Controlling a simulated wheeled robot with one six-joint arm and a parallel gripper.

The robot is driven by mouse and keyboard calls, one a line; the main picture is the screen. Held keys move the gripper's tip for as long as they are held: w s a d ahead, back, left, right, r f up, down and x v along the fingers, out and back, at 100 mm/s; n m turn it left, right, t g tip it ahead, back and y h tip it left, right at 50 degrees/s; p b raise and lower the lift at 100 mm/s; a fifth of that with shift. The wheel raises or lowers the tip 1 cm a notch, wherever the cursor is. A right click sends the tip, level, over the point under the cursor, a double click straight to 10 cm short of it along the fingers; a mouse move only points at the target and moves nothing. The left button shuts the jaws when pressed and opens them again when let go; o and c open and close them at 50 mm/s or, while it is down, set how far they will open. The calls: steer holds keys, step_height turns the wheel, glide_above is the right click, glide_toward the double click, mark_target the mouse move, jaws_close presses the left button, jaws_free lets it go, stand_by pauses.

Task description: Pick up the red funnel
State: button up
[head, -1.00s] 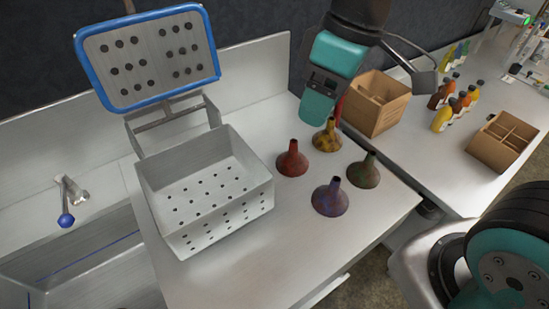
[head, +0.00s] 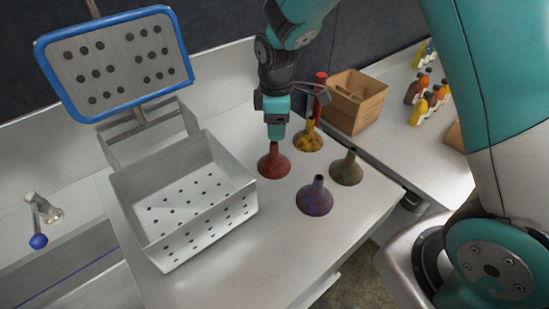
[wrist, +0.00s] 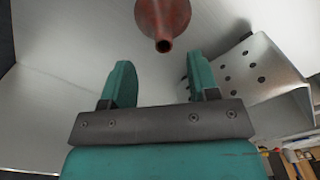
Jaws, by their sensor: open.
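The red funnel (head: 273,163) stands spout-up on the metal counter, just right of the perforated basket in the head view. It also shows in the wrist view (wrist: 163,20) at the top, its spout opening facing the camera. My gripper (head: 276,132) points down just above the funnel's spout in the head view. In the wrist view its two teal fingers (wrist: 158,78) are apart with nothing between them. The funnel lies beyond the fingertips, roughly centred on the gap. In the head view the gripper hides the top of the spout.
A yellow funnel (head: 308,139), a green funnel (head: 346,169) and a purple funnel (head: 315,197) stand close by on the right. The perforated metal basket (head: 165,240) is on the left. A cardboard box (head: 357,106) and bottles (head: 424,100) stand at the back right. The front counter is clear.

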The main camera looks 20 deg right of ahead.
mark_target(274, 143)
steer(key=shift+a+f+p, duration=0.2)
steer(key=shift+f+p, duration=0.3)
steer(key=shift+f, duration=1.1)
steer(key=shift+a+f+p, duration=0.15)
steer(key=shift+f+p, duration=0.3)
steer(key=shift+f, duration=1.1)
steer(key=shift+c, duration=0.5)
steer(key=c, duration=0.8)
